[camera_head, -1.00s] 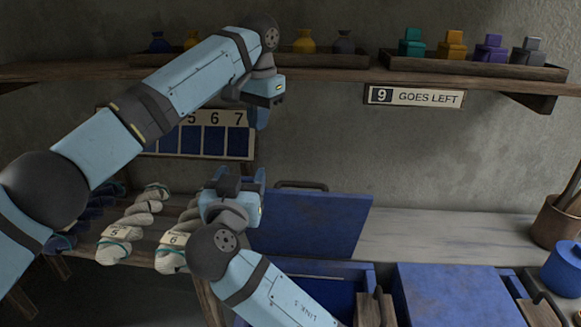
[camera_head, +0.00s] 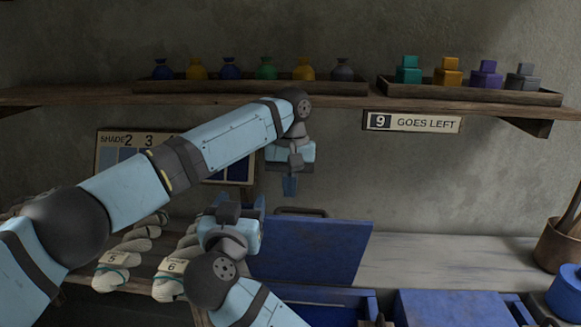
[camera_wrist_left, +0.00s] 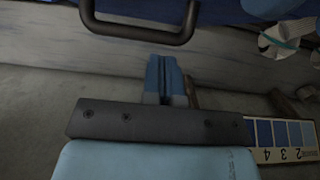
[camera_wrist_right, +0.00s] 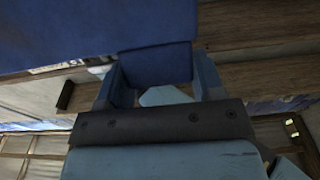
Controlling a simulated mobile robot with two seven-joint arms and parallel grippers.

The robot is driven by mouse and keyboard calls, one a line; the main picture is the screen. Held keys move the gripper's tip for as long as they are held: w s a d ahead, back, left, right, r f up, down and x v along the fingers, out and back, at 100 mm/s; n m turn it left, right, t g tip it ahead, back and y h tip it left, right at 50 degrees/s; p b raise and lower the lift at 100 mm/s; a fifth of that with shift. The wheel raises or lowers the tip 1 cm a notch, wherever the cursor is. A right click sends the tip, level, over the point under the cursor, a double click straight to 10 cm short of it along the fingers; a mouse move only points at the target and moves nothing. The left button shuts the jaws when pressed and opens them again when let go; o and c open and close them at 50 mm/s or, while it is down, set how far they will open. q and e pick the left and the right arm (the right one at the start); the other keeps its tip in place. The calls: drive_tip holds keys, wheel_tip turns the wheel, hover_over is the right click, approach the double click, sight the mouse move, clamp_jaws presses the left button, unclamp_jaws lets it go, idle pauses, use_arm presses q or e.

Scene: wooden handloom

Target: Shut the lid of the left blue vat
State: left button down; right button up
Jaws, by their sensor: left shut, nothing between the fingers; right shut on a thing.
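The lid (camera_head: 310,252) of the left blue vat stands open, tilted up at the back, with a dark bar handle (camera_head: 300,211) at its top edge. The open vat (camera_head: 330,297) shows below it. My left gripper (camera_head: 290,186) is shut and empty, pointing down just above the handle; the handle also shows apart from its fingers in the left wrist view (camera_wrist_left: 140,34). My right gripper (camera_head: 240,203) is beside the lid's left edge. In the right wrist view its fingers are shut on a blue block (camera_wrist_right: 156,64), below a large blue panel.
A second blue vat lid (camera_head: 450,308) lies flat to the right. Skeins (camera_head: 120,265) lie at the left. Bare bench (camera_head: 440,260) lies right of the open lid.

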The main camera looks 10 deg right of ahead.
sight(289, 209)
use_arm(q)
drive_tip(key=shift+s+f, duration=0.1)
drive_tip(key=shift+f, duration=0.65)
drive_tip(key=shift+s+a+f+t, duration=0.15)
drive_tip(key=shift+s+t, duration=0.15)
drive_tip(key=shift+s, duration=0.2)
drive_tip(key=shift+s+a+f+t, duration=0.15)
drive_tip(key=shift+s+t, duration=0.15)
drive_tip(key=shift+s, duration=0.2)
use_arm(e)
drive_tip(key=o, duration=0.9)
use_arm(q)
drive_tip(key=shift+s, duration=0.1)
use_arm(e)
drive_tip(key=o, duration=0.3)
drive_tip(key=shift+s+r, duration=0.1)
drive_tip(key=shift+o, duration=0.4)
drive_tip(key=shift+s, duration=0.1)
